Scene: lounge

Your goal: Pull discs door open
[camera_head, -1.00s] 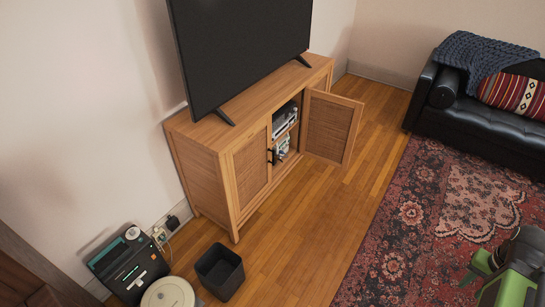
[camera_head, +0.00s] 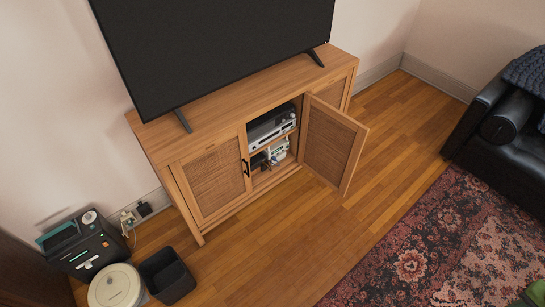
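A wooden TV cabinet (camera_head: 165,140) stands against the wall. Its left rattan door (camera_head: 215,180) is shut, with a dark handle (camera_head: 245,168) on its right edge. Another rattan door (camera_head: 329,146) right of it stands wide open, swung out over the floor. No label shows, so I cannot tell which door is the discs door. The open compartment holds a silver-grey device (camera_head: 272,129) on the upper shelf and small white items (camera_head: 276,152) below. A rattan panel (camera_head: 333,93) shows right of the opening. My gripper is not in view; only a green sliver shows at the bottom right corner.
A large TV (camera_head: 215,45) stands on the cabinet. A black bin (camera_head: 167,277), a round white robot vacuum (camera_head: 117,287) and a dark boxy device (camera_head: 85,246) are at lower left. A black sofa (camera_head: 505,135) and patterned rug (camera_head: 430,250) are at right. Wood floor before the cabinet is clear.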

